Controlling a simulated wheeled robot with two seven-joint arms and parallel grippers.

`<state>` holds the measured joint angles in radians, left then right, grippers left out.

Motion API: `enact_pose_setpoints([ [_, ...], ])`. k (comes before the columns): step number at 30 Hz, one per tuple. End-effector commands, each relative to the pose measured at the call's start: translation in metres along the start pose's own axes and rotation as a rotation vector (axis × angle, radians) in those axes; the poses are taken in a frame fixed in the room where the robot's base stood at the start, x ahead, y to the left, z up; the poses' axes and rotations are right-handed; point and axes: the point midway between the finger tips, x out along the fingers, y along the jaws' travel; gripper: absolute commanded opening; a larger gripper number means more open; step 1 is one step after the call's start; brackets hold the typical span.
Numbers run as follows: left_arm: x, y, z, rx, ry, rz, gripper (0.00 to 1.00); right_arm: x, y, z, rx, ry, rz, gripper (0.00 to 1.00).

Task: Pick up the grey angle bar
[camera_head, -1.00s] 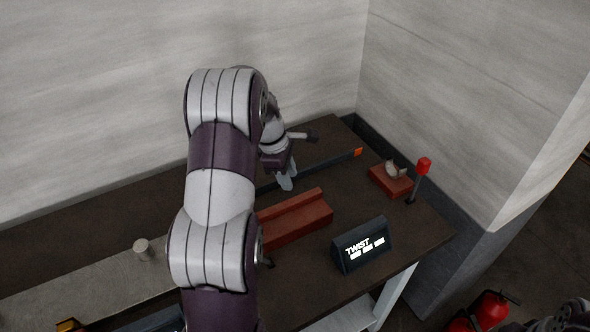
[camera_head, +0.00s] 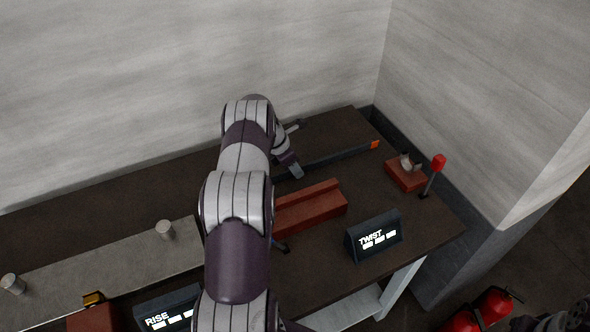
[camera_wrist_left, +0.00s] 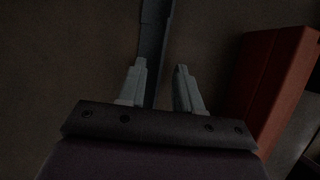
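The grey angle bar (camera_head: 343,155) is a long, dark strip lying on the brown bench, with an orange mark at its right end. My left gripper (camera_head: 297,171) points down at the bar's left part; my arm hides what lies farther left. In the left wrist view the bar (camera_wrist_left: 154,50) runs up from between the fingers, close to the left finger. The two pale fingers of my left gripper (camera_wrist_left: 159,80) are apart, with a gap to the right of the bar. I cannot tell how far above the bar they are. My right gripper is not seen.
A red channel block (camera_head: 312,207) lies just in front of the bar. A TWIST panel (camera_head: 374,236), a red-knobbed lever (camera_head: 437,163) and a small red block (camera_head: 405,174) stand to the right. A RISE panel (camera_head: 168,311) and a grey plate (camera_head: 110,268) with pegs are at left.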

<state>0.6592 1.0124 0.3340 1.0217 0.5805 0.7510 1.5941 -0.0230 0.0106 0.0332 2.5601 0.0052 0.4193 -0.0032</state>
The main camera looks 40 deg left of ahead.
Motion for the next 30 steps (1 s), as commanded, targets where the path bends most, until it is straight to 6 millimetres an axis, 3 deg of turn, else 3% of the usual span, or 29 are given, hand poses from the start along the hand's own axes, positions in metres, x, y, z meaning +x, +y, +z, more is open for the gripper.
enact_pose_setpoints([
  [18,0.0042,0.0006,-0.0016,0.001,0.0,0.001,0.34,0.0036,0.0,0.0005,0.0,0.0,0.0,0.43],
  [21,0.0035,0.0006,-0.0014,0.001,0.0,0.001,0.01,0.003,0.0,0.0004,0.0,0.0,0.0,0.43],
  [30,0.0041,0.0,-0.0019,0.001,0.001,-0.001,0.0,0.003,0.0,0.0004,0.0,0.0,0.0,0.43],
])
